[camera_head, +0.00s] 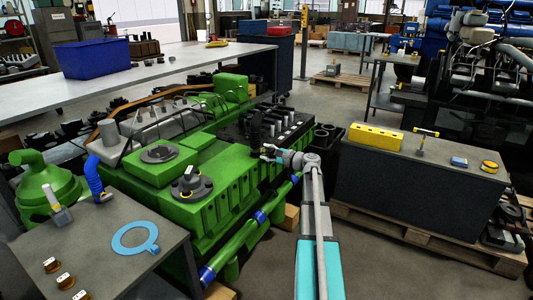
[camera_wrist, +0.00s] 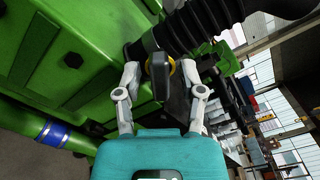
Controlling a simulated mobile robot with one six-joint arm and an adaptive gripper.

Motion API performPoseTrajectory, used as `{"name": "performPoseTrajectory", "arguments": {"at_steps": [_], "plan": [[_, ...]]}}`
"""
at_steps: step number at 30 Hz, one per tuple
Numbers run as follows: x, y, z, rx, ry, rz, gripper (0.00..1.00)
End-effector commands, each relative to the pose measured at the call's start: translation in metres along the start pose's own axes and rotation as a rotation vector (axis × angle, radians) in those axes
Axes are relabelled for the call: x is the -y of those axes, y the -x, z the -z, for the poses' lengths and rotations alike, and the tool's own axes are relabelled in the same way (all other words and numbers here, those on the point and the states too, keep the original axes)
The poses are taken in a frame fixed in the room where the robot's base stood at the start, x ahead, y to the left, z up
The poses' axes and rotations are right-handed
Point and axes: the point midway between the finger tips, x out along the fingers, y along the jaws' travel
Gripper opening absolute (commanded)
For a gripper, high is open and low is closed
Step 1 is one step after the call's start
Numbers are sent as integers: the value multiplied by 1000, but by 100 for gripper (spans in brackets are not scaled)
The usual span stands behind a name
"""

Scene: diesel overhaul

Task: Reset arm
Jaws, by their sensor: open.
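My gripper (camera_head: 267,152) is at the end of my arm, beside the right side of the green diesel engine (camera_head: 226,177) in the head view. In the wrist view my gripper (camera_wrist: 161,72) is open, with its two fingers spread apart. A dark, rounded part with a yellow ring (camera_wrist: 160,78) shows between the fingers; I cannot tell whether they touch it. A black ribbed hose (camera_wrist: 195,26) passes just beyond the fingertips. The green engine housing (camera_wrist: 80,45) fills the left of the wrist view.
A grey table (camera_head: 95,238) at the lower left holds a light-blue ring (camera_head: 135,238) and several small parts. A dark workbench (camera_head: 405,190) on a pallet stands at the right, with a yellow block (camera_head: 375,137) on top. A long bench (camera_head: 190,66) with a blue bin (camera_head: 93,60) stands behind the engine.

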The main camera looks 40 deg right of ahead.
Motion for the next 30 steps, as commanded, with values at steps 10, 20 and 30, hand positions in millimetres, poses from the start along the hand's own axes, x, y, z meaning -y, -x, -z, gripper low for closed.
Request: {"name": "performPoseTrajectory", "arguments": {"at_steps": [10, 20, 30], "plan": [[0, 14, 0, -2, 0, 1, 51], [0, 24, 0, 0, 0, 0, 51], [0, 24, 0, 0, -1, 0, 83]]}}
